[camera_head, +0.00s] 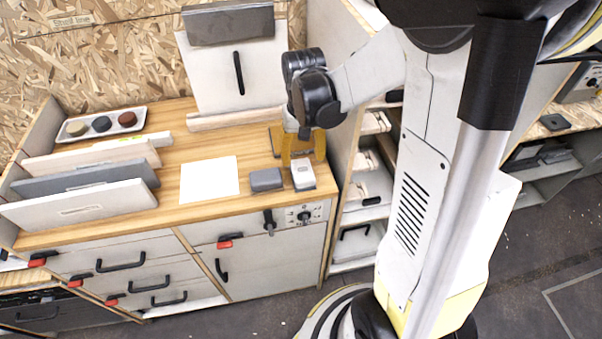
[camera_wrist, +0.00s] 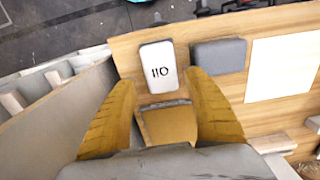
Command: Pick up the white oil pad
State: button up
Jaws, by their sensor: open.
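The white oil pad (camera_head: 303,175) lies flat near the front right edge of the wooden counter. In the wrist view the pad (camera_wrist: 157,67) shows dark lettering that reads upside down as OIL. My gripper (camera_head: 298,148) is low over the counter just behind the pad. In the wrist view its two yellow fingers (camera_wrist: 162,84) are spread apart, with the pad ahead of and partly between their tips, untouched as far as I can see. A yellow-brown block-like shape (camera_wrist: 168,125) shows between the fingers; I cannot tell whether it is separate.
A grey pad (camera_head: 266,180) lies close left of the white pad, then a white sheet (camera_head: 209,179). Upright panels (camera_head: 85,203) and a tray (camera_head: 142,112) with three round pieces stand left. A leaning white board (camera_head: 211,75) is behind. The counter's side panel (camera_head: 341,130) is close on the right.

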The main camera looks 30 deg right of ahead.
aim_at(303, 169)
notch_tip(303, 169, down, 5)
jog(key=shift+s+a+f+b, duration=0.1)
jog(key=shift+b, duration=1.15)
jog(key=c, duration=0.9)
jog(key=shift+c, duration=0.2)
notch_tip(303, 169, up, 10)
jog(key=p, duration=0.4)
jog(key=o, duration=0.3)
jog(key=shift+c, duration=0.7)
